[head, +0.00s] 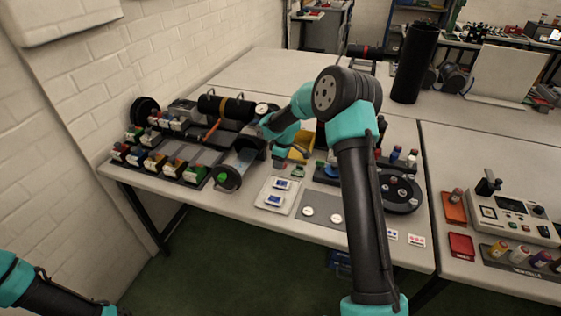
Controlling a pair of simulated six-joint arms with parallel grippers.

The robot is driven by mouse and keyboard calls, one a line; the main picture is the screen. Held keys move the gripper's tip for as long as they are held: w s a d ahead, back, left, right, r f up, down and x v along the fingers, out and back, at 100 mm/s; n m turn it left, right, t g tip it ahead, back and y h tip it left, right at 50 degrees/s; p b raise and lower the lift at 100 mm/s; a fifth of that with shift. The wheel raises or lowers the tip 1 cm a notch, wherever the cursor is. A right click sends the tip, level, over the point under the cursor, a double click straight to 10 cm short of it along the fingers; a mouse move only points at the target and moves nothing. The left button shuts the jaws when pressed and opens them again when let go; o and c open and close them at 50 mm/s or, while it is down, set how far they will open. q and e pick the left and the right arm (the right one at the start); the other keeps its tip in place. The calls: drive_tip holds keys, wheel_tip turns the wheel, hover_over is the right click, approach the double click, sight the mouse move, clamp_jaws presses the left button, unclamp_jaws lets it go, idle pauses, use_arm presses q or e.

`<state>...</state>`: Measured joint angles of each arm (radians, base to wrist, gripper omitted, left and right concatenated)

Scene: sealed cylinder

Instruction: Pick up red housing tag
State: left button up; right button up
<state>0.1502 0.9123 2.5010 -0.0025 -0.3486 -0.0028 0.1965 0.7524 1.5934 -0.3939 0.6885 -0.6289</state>
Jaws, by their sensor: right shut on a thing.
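My right arm reaches over the table, and its gripper (279,162) points down near the table's middle. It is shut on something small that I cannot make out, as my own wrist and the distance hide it. I cannot pick out a red housing tag for certain. Two racks of small coloured pieces, some red, stand at the table's left: a front rack (160,165) and a back rack (172,121). A black cylinder (226,107) lies behind them. My left arm shows only at the lower left corner; its gripper is out of view.
A white tray (277,195) with blue-marked pieces lies in front of the right gripper. A grey mat (322,215) with round white discs is beside it. A yellow bin (301,146) stands just behind. A tall black cylinder (414,64) stands at the back. A red tray (461,246) lies on the right table.

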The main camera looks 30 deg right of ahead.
drive_tip(key=s+a, duration=0.2)
drive_tip(key=s, duration=0.2)
drive_tip(key=s+a+r, duration=0.1)
drive_tip(key=s+a, duration=0.2)
drive_tip(key=s, duration=0.1)
drive_tip(key=s+a, duration=0.2)
drive_tip(key=s, duration=0.2)
drive_tip(key=shift+s+a+r, duration=0.1)
drive_tip(key=shift+a+r, duration=0.1)
drive_tip(key=shift+a, duration=0.1)
